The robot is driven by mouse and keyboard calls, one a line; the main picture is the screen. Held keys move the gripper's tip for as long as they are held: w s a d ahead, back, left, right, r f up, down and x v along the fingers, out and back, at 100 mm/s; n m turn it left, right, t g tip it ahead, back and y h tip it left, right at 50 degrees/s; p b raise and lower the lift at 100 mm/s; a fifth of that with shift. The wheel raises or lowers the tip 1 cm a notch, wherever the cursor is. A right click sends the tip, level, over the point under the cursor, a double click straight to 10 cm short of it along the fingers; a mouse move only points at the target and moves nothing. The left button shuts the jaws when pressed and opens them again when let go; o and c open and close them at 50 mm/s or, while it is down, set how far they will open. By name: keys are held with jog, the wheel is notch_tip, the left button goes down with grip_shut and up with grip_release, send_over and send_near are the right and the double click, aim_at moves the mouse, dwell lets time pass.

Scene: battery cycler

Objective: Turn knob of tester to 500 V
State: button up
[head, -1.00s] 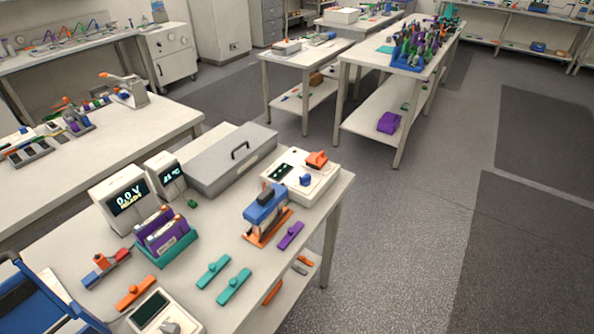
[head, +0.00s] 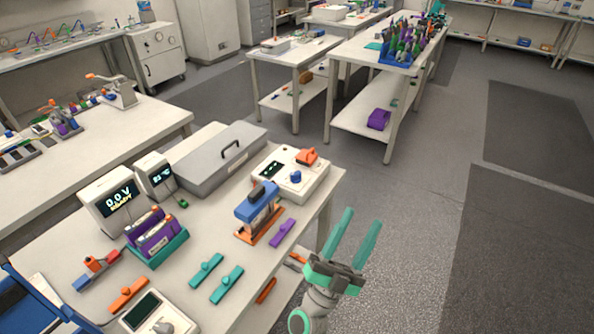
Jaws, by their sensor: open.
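Two white devices with knobs stand on the near table. One, at the table's back right, is a white box (head: 290,172) with a small dark display, a blue knob (head: 295,177) and an orange part (head: 306,156) on top. The other, at the front edge, is a white unit (head: 180,322) with a dark screen (head: 142,310) and a grey knob (head: 163,327), partly cut off by the frame. Knob markings are too small to read, so I cannot tell which is the tester. My gripper (head: 361,217) is open and empty, right of the table, its teal fingers pointing up in the picture.
On the near table (head: 75,246) stand a grey case (head: 212,165), two display units (head: 112,200), purple cells in a green holder (head: 156,238), a blue-and-orange clamp device (head: 258,208) and several loose clips (head: 206,270). The floor (head: 410,215) to the right is clear.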

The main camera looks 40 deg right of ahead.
jog(key=s+d+m+g+y, duration=0.4)
jog(key=d+m+g+y, duration=0.4)
jog(key=d+m+g, duration=0.75)
jog(key=n+t+y, duration=0.2)
jog(key=t+y, duration=1.1)
jog(key=y, duration=0.5)
send_near(296, 173)
jog(key=shift+m, duration=0.35)
jog(key=x, duration=0.8)
jog(key=shift+w, duration=0.1)
